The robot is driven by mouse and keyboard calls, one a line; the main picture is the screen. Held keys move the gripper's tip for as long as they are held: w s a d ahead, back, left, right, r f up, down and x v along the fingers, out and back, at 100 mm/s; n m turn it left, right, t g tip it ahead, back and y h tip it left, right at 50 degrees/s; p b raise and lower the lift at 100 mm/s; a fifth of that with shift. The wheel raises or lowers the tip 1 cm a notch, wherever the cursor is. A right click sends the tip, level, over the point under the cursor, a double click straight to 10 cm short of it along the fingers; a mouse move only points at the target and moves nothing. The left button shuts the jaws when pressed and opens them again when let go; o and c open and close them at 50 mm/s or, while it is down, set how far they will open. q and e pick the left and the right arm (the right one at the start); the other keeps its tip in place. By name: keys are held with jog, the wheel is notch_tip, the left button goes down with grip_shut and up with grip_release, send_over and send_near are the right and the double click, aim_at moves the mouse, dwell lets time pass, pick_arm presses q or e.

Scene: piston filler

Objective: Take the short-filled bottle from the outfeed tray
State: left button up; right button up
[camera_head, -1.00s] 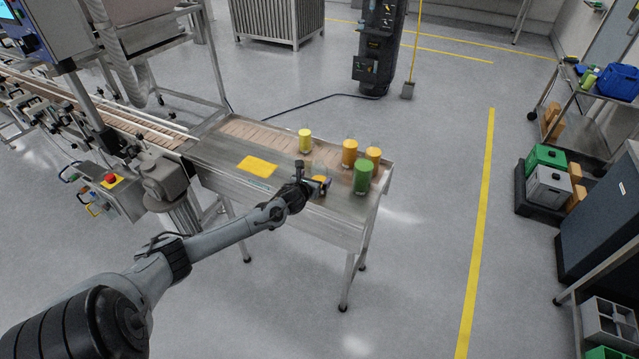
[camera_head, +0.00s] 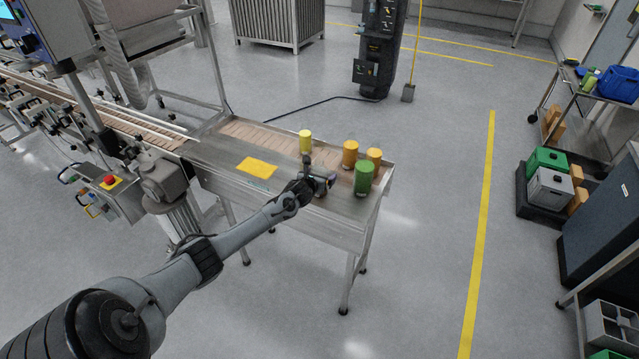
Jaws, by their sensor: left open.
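The metal outfeed tray (camera_head: 330,224) stands at the end of the conveyor. A yellow bottle (camera_head: 305,142) stands near its back, left of the others. An orange bottle (camera_head: 350,153), a yellow-orange bottle (camera_head: 374,157) and a green bottle (camera_head: 363,180) stand upright towards its right end. My left gripper (camera_head: 325,182) is open low over the tray, left of the green bottle and in front of the yellow one. The gripper hides whatever is between or behind its fingers. I cannot tell which bottle is short-filled. My right gripper is out of view.
A yellow plate (camera_head: 257,167) lies on the tray's left part. The conveyor (camera_head: 150,132) with its guide rails runs in from the left. Open floor lies in front and to the right, crossed by a yellow line (camera_head: 482,210). A cart with a blue bin (camera_head: 617,84) stands far right.

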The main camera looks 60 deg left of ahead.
pick_arm(q)
jog(key=shift+c, duration=0.3)
jog(key=c, duration=1.1)
jog(key=shift+r, duration=0.1)
jog(key=shift+c, duration=0.2)
